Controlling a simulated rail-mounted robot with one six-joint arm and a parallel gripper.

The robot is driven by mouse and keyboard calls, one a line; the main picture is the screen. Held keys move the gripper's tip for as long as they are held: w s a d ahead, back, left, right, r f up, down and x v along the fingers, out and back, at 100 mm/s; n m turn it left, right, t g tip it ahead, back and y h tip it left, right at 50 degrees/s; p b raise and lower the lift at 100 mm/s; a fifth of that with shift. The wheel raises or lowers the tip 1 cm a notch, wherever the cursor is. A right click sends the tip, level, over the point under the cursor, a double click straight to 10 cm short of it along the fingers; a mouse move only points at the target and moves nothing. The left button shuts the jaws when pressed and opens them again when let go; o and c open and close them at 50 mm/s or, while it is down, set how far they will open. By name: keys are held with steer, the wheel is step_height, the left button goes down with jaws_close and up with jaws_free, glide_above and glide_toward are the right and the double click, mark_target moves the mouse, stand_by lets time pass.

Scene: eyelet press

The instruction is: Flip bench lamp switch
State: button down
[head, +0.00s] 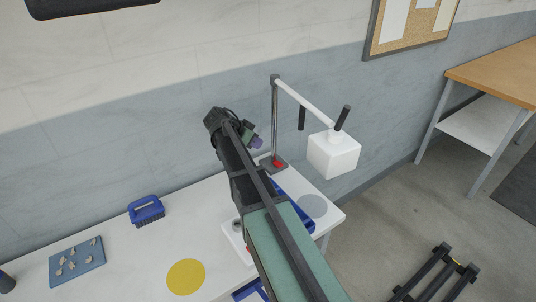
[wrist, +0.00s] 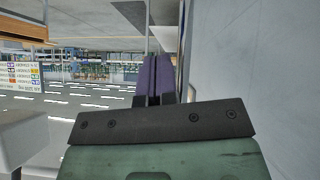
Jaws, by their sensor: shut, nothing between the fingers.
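The bench lamp has a white box-shaped shade (head: 333,155) on a white arm, carried by a grey post (head: 274,115) at the bench's back edge. A small red part (head: 277,163), which looks like the switch, sits on the dark lamp base at the foot of the post. Its position, up or down, is too small to tell. My gripper (head: 256,142) is left of the post and a little above the base, apart from the red part. Its purple fingers (wrist: 159,80) are shut together and empty in the wrist view. The switch cannot be made out in the wrist view.
The white bench (head: 110,225) holds a blue brush (head: 146,210), a blue tray (head: 77,265) with several small pieces, a yellow disc (head: 186,277) and a grey disc (head: 313,206). My arm hides part of a blue bin (head: 297,212). The wall stands close behind the post.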

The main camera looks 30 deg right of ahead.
steer(key=b, duration=0.7)
glide_above(281, 164)
steer(key=a, duration=0.3)
steer(key=f, duration=0.7)
steer(key=shift+w+a, duration=0.2)
steer(key=shift+w, duration=0.2)
steer(key=f+b, duration=0.3)
steer(key=shift+s+d, duration=0.25)
steer(key=shift+d, duration=0.15)
steer(key=shift+s+f+b, duration=0.15)
steer(key=shift+f+b, duration=0.35)
steer(key=shift+r, duration=0.1)
